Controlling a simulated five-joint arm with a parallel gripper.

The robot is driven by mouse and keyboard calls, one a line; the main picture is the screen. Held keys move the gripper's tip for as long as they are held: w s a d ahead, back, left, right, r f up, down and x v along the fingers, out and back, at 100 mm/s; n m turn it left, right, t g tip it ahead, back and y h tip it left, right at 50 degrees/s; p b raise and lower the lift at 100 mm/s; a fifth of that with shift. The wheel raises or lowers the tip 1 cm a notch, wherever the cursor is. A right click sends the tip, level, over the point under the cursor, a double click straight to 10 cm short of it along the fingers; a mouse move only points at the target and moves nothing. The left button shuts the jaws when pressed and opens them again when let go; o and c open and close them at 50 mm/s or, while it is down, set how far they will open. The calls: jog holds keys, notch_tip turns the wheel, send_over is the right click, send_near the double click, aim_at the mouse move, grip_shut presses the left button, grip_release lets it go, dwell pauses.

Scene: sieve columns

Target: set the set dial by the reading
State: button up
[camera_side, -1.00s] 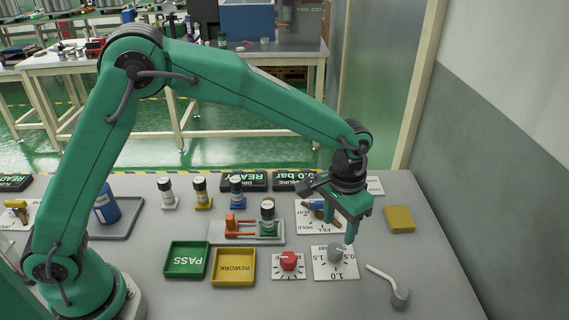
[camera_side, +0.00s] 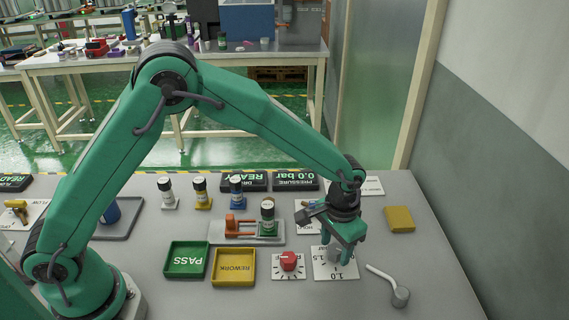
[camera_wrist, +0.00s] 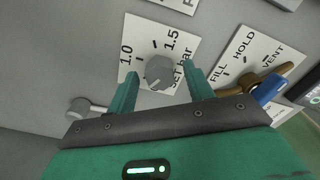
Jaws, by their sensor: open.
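The set dial is a grey knob (camera_side: 333,255) on a white plate (camera_side: 347,271) marked with a bar scale. In the wrist view the knob (camera_wrist: 159,71) sits beside the marks 1.0 and 1.5, with a pale line on its lower part; I cannot tell its exact setting. My gripper (camera_side: 335,256) is open over the dial. In the wrist view its two fingers (camera_wrist: 163,84) stand either side of the knob, with visible gaps. The pressure display (camera_side: 295,181) at the back reads 0.0 bar.
A red knob (camera_side: 289,261) stands on a plate just left of the dial. A grey lever (camera_side: 400,296) lies to its right. The FILL/HOLD/VENT valve (camera_wrist: 250,82) is close by. PASS (camera_side: 187,260) and REWORK (camera_side: 234,267) trays lie left. A yellow block (camera_side: 399,219) sits at right.

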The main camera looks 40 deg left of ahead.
jog(key=c, duration=1)
jog(key=shift+m, duration=0.4)
jog(key=m, duration=1.1)
jog(key=o, duration=1)
